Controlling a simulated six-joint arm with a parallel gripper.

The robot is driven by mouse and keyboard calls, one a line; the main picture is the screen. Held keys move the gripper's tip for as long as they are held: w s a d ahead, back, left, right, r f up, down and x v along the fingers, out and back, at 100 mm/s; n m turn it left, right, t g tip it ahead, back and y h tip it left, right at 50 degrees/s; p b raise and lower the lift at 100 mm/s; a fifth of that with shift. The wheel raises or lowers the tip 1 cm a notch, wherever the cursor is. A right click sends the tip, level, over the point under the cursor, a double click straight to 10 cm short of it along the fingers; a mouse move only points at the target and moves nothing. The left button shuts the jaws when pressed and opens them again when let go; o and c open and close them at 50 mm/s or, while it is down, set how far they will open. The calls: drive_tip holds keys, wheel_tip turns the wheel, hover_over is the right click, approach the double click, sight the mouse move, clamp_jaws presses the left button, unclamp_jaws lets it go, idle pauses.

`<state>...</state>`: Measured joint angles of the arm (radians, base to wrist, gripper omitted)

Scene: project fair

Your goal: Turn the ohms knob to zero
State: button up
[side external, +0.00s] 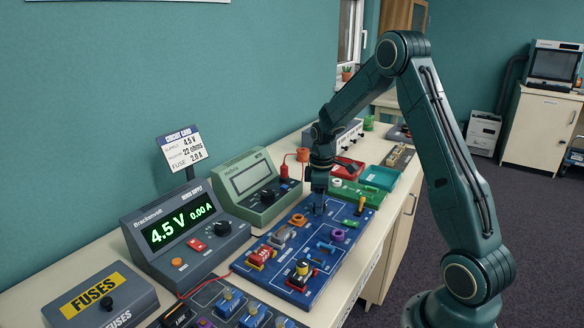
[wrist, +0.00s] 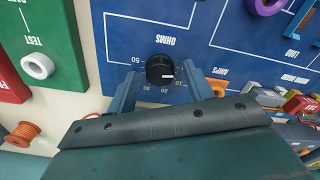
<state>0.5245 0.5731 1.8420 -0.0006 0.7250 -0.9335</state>
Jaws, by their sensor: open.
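The ohms knob (wrist: 159,68) is a small black dial on the blue circuit board (wrist: 224,38), below the upside-down word OHMS in the wrist view. Its white mark points right, close to the 10; labels 20, 30 and 50 also show. The zero end of the scale is not readable, near my right-hand finger. My gripper (wrist: 160,74) is open, with one finger on each side of the knob; I cannot tell whether either touches it. In the side view my gripper (side external: 319,209) points down at the far part of the board (side external: 262,268) and hides the knob.
The board carries several coloured parts, including an orange ring (side external: 298,220) and a red block (side external: 261,256). The power supply (side external: 184,234) reads 4.5 V and 0.00 A. A green meter (side external: 250,185) stands behind the board. A white ring (wrist: 37,65) sits on a green panel beside it.

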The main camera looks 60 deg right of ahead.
wheel_tip(320, 180, up, 14)
idle(0.9)
drive_tip(key=s+a+r+m+t, duration=0.1)
drive_tip(key=s+a+r, duration=0.3)
drive_tip(key=a, duration=0.3)
drive_tip(key=s+a+r+m+t, duration=0.1)
drive_tip(key=s+a+r, duration=0.3)
drive_tip(key=a, duration=0.3)
drive_tip(key=s+a+m+t, duration=0.1)
drive_tip(key=s+a, duration=0.3)
drive_tip(key=s, duration=0.2)
drive_tip(key=s+a+f+m+t, duration=0.1)
drive_tip(key=s+a+t, duration=0.1)
drive_tip(key=s+a, duration=0.2)
drive_tip(key=s, duration=0.3)
drive_tip(key=shift+s+a+f+m+t, duration=0.15)
drive_tip(key=shift+a+m+t, duration=0.15)
drive_tip(key=shift+a, duration=0.05)
